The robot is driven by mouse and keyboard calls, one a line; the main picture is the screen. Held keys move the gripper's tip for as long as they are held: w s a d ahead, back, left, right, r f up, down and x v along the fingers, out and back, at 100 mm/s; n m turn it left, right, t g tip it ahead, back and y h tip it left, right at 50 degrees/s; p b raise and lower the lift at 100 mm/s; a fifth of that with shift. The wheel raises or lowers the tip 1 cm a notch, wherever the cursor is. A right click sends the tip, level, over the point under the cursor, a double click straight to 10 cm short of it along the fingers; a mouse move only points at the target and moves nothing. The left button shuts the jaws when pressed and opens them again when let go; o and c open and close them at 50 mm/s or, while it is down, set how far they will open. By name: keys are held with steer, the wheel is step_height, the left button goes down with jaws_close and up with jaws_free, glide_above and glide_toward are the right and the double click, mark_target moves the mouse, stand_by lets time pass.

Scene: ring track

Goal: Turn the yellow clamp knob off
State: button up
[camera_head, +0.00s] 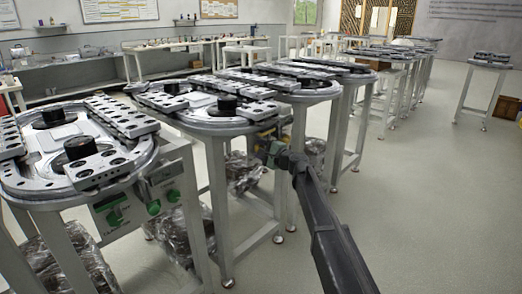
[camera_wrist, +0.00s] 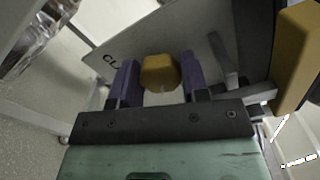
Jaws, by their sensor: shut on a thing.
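In the wrist view a yellow knob (camera_wrist: 160,70) sits on a grey panel (camera_wrist: 105,42) between my two purple fingers. The dark letters "CL" show on the panel left of the knob; the rest of the lettering is hidden. My gripper (camera_wrist: 160,80) is shut on this knob, one finger on each side. In the head view my gripper (camera_head: 272,152) is at the front edge of the second ring track table (camera_head: 215,125). The knob cannot be made out there. The knob's turned position cannot be told.
A second, larger yellow part (camera_wrist: 298,58) stands close at the right in the wrist view. A nearer ring track (camera_head: 40,185) with green controls (camera_head: 153,207) stands at left. Plastic-wrapped bundles (camera_head: 243,172) lie under the tables. The floor at right (camera_head: 430,210) is clear.

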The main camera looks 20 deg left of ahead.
steer(key=shift+n, duration=1.9)
steer(key=shift+f, duration=0.1)
steer(key=o, duration=0.9)
steer(key=v, duration=1.1)
